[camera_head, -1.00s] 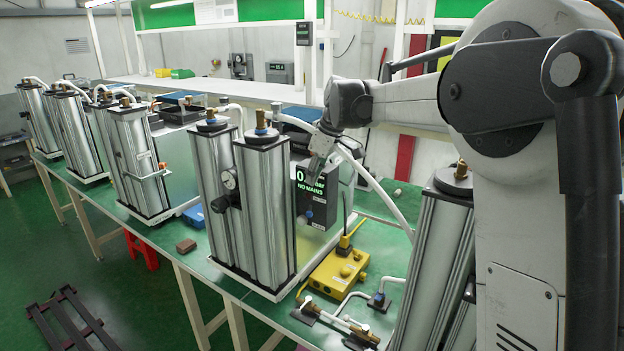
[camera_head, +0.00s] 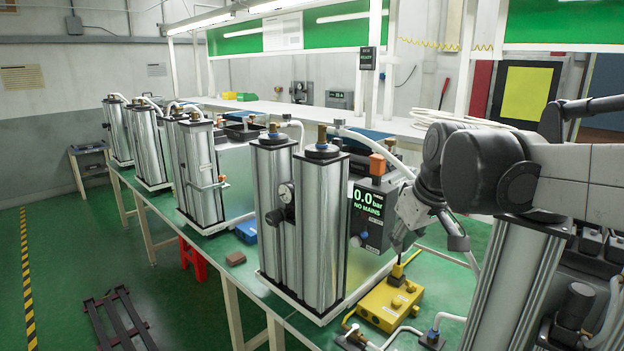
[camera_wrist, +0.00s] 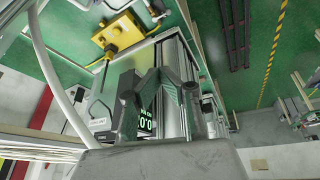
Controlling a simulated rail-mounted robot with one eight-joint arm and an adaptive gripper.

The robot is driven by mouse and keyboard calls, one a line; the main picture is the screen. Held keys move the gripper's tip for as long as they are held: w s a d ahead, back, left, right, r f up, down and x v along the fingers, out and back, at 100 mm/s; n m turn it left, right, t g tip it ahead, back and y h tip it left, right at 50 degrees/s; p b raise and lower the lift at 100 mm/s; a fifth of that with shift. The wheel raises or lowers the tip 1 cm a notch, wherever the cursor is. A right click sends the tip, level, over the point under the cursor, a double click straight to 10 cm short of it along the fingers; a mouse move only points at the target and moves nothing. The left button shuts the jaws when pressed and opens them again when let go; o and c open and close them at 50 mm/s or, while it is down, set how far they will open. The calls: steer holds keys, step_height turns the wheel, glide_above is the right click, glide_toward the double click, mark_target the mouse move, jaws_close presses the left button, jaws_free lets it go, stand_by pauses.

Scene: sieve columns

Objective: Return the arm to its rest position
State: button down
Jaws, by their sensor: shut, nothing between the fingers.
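My gripper (camera_head: 398,248) points down in the head view, just right of the grey unit with the display (camera_head: 368,215) and above or behind the yellow box with a lever (camera_head: 391,304). Whether it touches either one cannot be told. My arm reaches in from the right edge, its forearm roughly level. In the wrist view my fingers (camera_wrist: 163,75) are closed together with nothing held. The display reads 0.0 bar and NO MAINS. The yellow box also shows at the top of the wrist view (camera_wrist: 118,32).
Twin silver columns (camera_head: 297,225) stand on the green bench left of my gripper, with several more further left. A column (camera_head: 515,275) stands near my arm at right. Hoses and fittings lie at the bench front.

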steer(key=s+d+f+m+t+b, duration=0.1)
steer(key=s+f+m+b, duration=0.1)
steer(key=s+f, duration=0.5)
steer(key=s+d+f+m+t+h+b, duration=0.1)
steer(key=s+f+m+b, duration=0.1)
steer(key=s+f, duration=0.5)
steer(key=s+m, duration=0.1)
steer(key=s, duration=0.4)
steer(key=shift+s+d+f, duration=0.15)
steer(key=shift+s+d, duration=0.05)
steer(key=shift+s, duration=0.05)
stand_by(1.8)
